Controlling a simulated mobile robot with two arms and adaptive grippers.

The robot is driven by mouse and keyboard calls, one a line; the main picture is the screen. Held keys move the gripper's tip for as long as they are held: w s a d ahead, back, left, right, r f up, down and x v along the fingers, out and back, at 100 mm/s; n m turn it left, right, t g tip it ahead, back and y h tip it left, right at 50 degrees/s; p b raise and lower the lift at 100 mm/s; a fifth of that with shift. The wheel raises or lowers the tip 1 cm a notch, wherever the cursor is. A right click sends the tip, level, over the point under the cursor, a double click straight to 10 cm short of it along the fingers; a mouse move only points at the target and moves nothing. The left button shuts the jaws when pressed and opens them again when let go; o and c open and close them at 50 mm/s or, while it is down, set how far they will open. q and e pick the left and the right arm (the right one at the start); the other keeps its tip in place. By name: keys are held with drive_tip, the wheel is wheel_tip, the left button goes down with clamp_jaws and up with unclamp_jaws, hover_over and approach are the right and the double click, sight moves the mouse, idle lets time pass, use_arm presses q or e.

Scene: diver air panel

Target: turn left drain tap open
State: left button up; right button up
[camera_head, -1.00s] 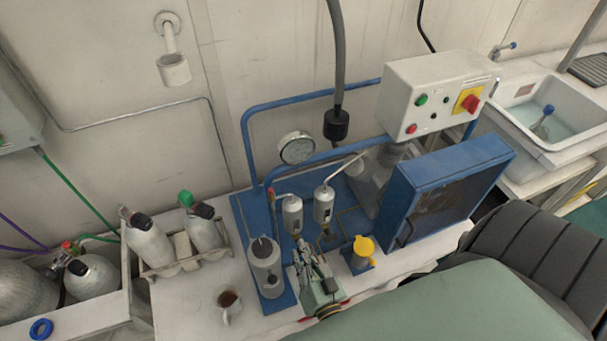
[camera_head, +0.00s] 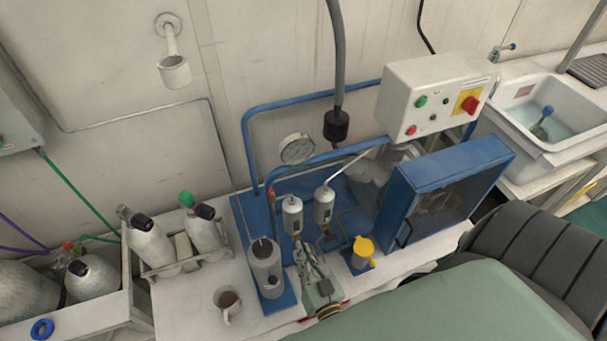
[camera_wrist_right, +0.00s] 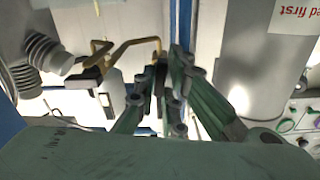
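Two grey cylinders with pipes stand on the blue panel, a left one (camera_head: 292,214) and a right one (camera_head: 324,205). My right gripper (camera_head: 303,250) is low in front of the left cylinder and hides what is below it. In the right wrist view, the right gripper's fingers (camera_wrist_right: 163,75) are close together around a small dark piece at the end of a brass pipe (camera_wrist_right: 140,43), which looks like the left drain tap's handle. Its exact angle is hidden by the fingers. Another dark handle (camera_wrist_right: 84,80) on brass is beside it, apart from the fingers. My left gripper is not seen.
A grey canister (camera_head: 265,268) stands close left of my right gripper, and a yellow-topped part (camera_head: 363,247) close right. A blue guard frame (camera_head: 450,180) and a control box (camera_head: 437,95) are behind to the right. A mug (camera_head: 228,302) stands at front left.

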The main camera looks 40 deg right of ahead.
drive_tip(key=o, duration=0.4)
drive_tip(key=shift+s+d+f, duration=0.15)
drive_tip(key=shift+s+f, duration=0.1)
drive_tip(key=shift+c, duration=0.2)
drive_tip(key=shift+o, duration=0.2)
drive_tip(key=shift+w+r, duration=0.1)
drive_tip(key=v, duration=1.2)
